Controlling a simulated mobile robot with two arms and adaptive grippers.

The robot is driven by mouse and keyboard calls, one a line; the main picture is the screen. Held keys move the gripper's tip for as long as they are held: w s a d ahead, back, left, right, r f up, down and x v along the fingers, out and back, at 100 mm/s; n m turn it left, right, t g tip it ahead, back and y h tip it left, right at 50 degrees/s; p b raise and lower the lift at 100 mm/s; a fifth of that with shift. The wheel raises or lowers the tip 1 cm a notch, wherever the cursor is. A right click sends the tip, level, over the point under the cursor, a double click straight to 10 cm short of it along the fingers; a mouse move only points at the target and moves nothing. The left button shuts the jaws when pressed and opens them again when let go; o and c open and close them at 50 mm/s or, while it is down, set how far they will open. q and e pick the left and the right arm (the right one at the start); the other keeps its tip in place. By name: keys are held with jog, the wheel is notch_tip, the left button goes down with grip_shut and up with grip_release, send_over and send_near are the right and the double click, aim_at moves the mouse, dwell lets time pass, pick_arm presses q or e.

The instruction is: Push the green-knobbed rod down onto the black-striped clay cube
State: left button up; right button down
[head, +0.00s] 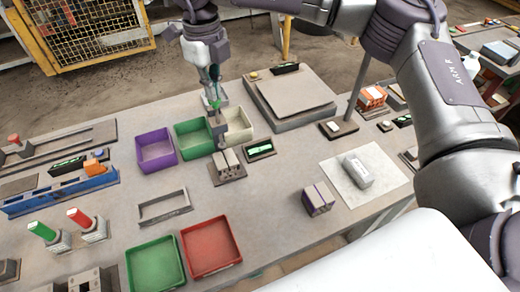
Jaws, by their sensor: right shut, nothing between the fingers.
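My right gripper (214,88) reaches in from the top on the arm marked ARM R. It is shut and empty, just above the green knob (215,104); I cannot tell whether it touches it. The upright grey rod (219,134) runs down from the knob toward a small stand, with light clay-coloured blocks (229,160) at its foot. Whether one of these carries a black stripe is too small to tell. A separate clay cube (318,199) with a dark purplish stripe stands at the right, in front of a white sheet. My left gripper is out of view.
Purple (156,150), green (194,139) and cream (239,125) bins stand close around the rod. A small green display (259,149) is at its right. A large grey plate (290,95) lies behind. Green (155,264) and red (211,247) trays are in front.

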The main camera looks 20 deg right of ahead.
aim_at(215, 103)
jog(key=shift+f+b, duration=1.55)
jog(key=shift+f, duration=0.6)
jog(key=shift+r+p, duration=2)
jog(key=shift+r, duration=1.6)
jog(key=shift+f, duration=0.15)
